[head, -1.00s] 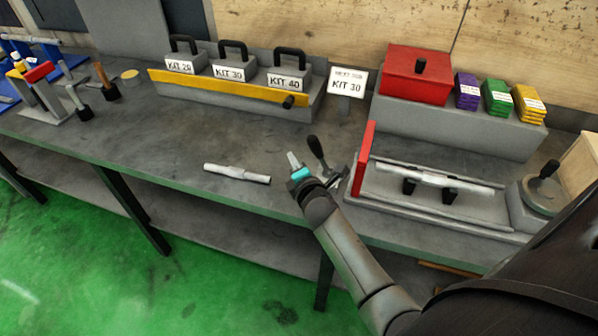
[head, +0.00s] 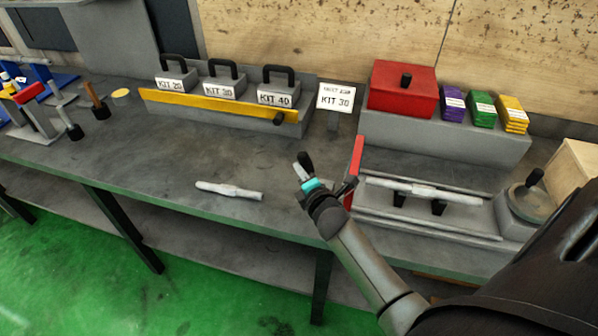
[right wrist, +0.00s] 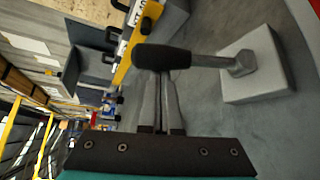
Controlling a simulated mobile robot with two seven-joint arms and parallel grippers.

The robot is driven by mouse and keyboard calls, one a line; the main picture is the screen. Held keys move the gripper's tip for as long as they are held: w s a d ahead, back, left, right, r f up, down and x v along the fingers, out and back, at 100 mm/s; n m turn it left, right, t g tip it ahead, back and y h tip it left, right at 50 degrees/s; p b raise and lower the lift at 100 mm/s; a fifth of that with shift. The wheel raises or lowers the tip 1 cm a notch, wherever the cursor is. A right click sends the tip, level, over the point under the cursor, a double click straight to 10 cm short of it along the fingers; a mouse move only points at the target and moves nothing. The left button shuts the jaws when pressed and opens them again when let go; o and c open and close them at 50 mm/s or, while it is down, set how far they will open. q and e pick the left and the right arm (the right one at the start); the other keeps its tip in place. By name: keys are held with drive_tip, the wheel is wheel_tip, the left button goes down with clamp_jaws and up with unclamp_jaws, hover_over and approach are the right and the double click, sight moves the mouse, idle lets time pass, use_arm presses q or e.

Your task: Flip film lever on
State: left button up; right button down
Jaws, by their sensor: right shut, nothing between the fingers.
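A lever with a black grip (head: 306,160) and a metal shaft stands on the bench just left of the red plate. In the right wrist view its black grip (right wrist: 165,57) lies across the picture just past my fingertips, and its shaft runs right to a pale grey block (right wrist: 255,68). My right gripper (head: 303,172) is shut and empty, with its fingertips at the grip; I cannot tell whether they touch it. My wrist hides the lever's base in the head view. My left gripper is not in view. No label for the lever is readable.
A red upright plate (head: 354,170) and a grey fixture holding a metal shaft (head: 425,190) are close on the right. A loose shaft (head: 230,190) lies on the bench to the left. Kit boxes (head: 222,82) stand behind a yellow bar (head: 215,106). The bench between is clear.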

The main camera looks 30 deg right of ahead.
sight(311, 164)
drive_tip(key=shift+s+d+r+m+t+b, duration=0.15)
drive_tip(key=shift+s+d+m+t+b, duration=0.1)
drive_tip(key=shift+m+t+b, duration=0.1)
drive_tip(key=shift+s+d+b, duration=0.2)
drive_tip(key=shift+s+b, duration=0.05)
drive_tip(key=shift+b, duration=0.1)
drive_tip(key=s+d+m+t+b, duration=0.1)
drive_tip(key=s+m+t+b, duration=0.1)
drive_tip(key=b, duration=0.1)
drive_tip(key=shift+d+r+m, duration=0.2)
drive_tip(key=shift+d+m, duration=0.15)
drive_tip(key=shift+s+d+r+m+t+h+b, duration=0.1)
drive_tip(key=shift+s+d+m+t+h+b, duration=0.2)
drive_tip(key=shift+s+d+m+t+b, duration=0.35)
drive_tip(key=shift+s+m+b, duration=0.1)
drive_tip(key=shift+m+b, duration=0.3)
drive_tip(key=shift+m, duration=0.05)
drive_tip(key=shift+s+d, duration=0.2)
drive_tip(key=shift+s, duration=0.05)
drive_tip(key=shift+s+d, duration=0.55)
drive_tip(key=shift+s, duration=0.15)
